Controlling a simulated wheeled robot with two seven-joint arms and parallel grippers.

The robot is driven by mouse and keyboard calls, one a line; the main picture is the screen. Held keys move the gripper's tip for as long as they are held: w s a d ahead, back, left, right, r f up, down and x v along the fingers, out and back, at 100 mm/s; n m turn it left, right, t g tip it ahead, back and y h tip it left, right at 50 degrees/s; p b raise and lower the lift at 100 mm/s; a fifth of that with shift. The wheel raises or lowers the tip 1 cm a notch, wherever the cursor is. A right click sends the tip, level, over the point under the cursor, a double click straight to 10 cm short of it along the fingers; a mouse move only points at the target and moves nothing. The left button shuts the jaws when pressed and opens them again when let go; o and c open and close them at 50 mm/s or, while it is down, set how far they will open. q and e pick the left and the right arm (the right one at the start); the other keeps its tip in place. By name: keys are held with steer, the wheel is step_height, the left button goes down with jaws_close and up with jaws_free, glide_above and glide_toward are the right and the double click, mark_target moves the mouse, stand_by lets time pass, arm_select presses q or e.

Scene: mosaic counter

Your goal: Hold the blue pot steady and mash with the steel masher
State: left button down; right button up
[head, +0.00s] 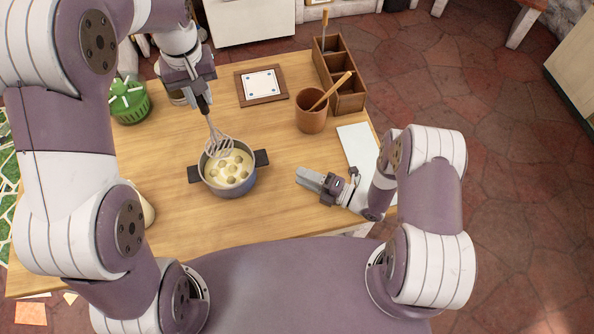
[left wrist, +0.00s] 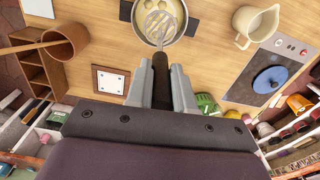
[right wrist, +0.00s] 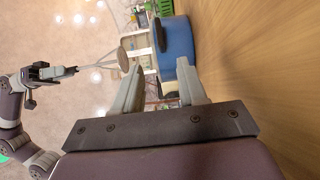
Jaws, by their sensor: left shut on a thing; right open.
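The blue pot (head: 229,188) stands on the wooden counter, with dark side handles and pale round lumps in cream-coloured liquid. It also shows in the right wrist view (right wrist: 178,45). My left gripper (head: 203,97) is shut on the dark handle of the steel masher (head: 218,144). The masher slants down, and its head is over the pot's far part; I cannot tell whether it touches the contents. The left wrist view shows the masher head (left wrist: 160,24) over the pot opening. My right gripper (head: 311,180) is open and empty, right of the pot and apart from its right handle.
A brown crock (head: 311,121) with a wooden spoon stands behind right, beside a wooden divided box (head: 345,97). A framed tile (head: 261,84) lies behind the pot. A green basket (head: 129,104) is at left. A cream jug (left wrist: 256,22) stands near a hob (left wrist: 268,75).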

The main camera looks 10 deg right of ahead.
arm_select(q)
steer(key=shift+w, duration=0.1)
arm_select(e)
steer(key=x, duration=1)
steer(key=shift+w+a, duration=0.15)
steer(key=shift+w, duration=0.05)
steer(key=shift+w+a, duration=0.15)
steer(key=shift+a, duration=0.1)
arm_select(q)
steer(key=shift+d, duration=0.1)
arm_select(e)
steer(key=shift+w, duration=0.2)
steer(key=shift+a, duration=0.1)
jaws_close()
